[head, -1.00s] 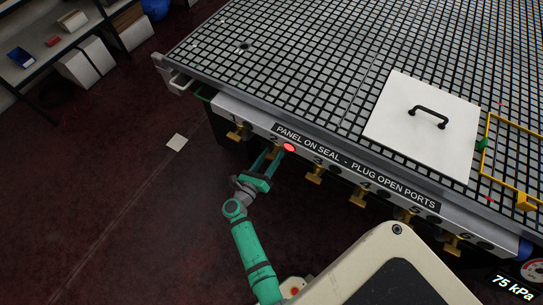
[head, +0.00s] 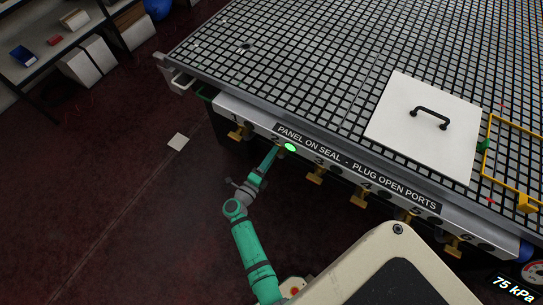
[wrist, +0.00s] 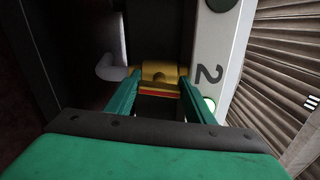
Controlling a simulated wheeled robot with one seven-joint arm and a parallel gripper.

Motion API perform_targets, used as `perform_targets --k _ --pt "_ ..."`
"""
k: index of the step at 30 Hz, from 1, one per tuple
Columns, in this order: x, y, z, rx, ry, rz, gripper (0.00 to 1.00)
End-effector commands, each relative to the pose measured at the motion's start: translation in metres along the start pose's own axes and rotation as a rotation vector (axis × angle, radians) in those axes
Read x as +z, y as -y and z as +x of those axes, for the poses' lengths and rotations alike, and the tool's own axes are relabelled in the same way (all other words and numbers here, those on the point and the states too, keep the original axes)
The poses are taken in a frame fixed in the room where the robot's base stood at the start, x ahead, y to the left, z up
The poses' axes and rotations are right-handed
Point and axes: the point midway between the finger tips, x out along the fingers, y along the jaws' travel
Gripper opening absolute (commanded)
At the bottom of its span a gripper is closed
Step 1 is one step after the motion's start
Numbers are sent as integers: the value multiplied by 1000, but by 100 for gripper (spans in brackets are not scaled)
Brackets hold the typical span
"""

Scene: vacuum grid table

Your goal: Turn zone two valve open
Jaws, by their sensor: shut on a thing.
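The yellow zone two valve (wrist: 158,74) sits beside the black "2" on the panel in the wrist view. My gripper (wrist: 158,92) is shut on its handle, with a green finger on each side. A reddish-orange strip shows on the handle between the fingers. In the head view my gripper (head: 275,152) reaches the front panel at station 2 and mostly hides that valve. The round lamp (head: 290,147) beside it glows green. Its green glow also shows in the wrist view (wrist: 210,103), partly behind the right finger.
Other yellow valves, such as valve 1 (head: 239,132) and valve 3 (head: 315,175), line the panel close by. A white panel with a black handle (head: 410,145) lies on the grid table (head: 300,65). A gauge label reads 75 kPa (head: 515,291).

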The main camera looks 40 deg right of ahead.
Motion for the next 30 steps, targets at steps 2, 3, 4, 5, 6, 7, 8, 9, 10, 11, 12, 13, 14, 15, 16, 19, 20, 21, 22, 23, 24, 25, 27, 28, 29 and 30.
perform_targets --k 2,3,4,5,6,7,8,9,10,11,12,13,14,15,16,19,20,21,22,23,24,25,27,28,29,30 --pt "1 -2 -1 3 4 -43 26" --pt "1 -2 -1 3 4 -63 26" --pt "1 -2 -1 3 4 -75 26" --pt "1 -2 -1 3 4 -88 26" --pt "1 -2 -1 3 4 -102 26" --pt "1 -2 -1 3 4 -111 26" --pt "1 -2 -1 3 4 -121 26" --pt "1 -2 -1 3 4 -130 26" --pt "1 -2 -1 3 4 -136 26" --pt "1 -2 -1 3 4 -141 26" --pt "1 -2 -1 3 4 -148 26" --pt "2 -2 -2 3 5 -151 26" --pt "2 -2 -2 3 5 -154 26" --pt "2 -2 -2 3 5 -157 26" --pt "2 -2 -2 3 5 -158 26" --pt "2 -2 -2 3 6 -160 26" --pt "2 -2 -2 3 6 -160 26" --pt "2 -2 -2 3 6 -160 26" --pt "2 -2 -2 3 6 -160 26" --pt "2 -2 -2 3 7 -160 26" --pt "2 -2 -2 3 6 -160 26" --pt "2 -2 -1 3 6 -160 26" --pt "2 -2 -1 3 6 -160 53" --pt "2 -2 -2 3 7 -160 60" --pt "2 -2 -2 3 7 -159 67" --pt "2 -2 -2 3 6 -159 67"
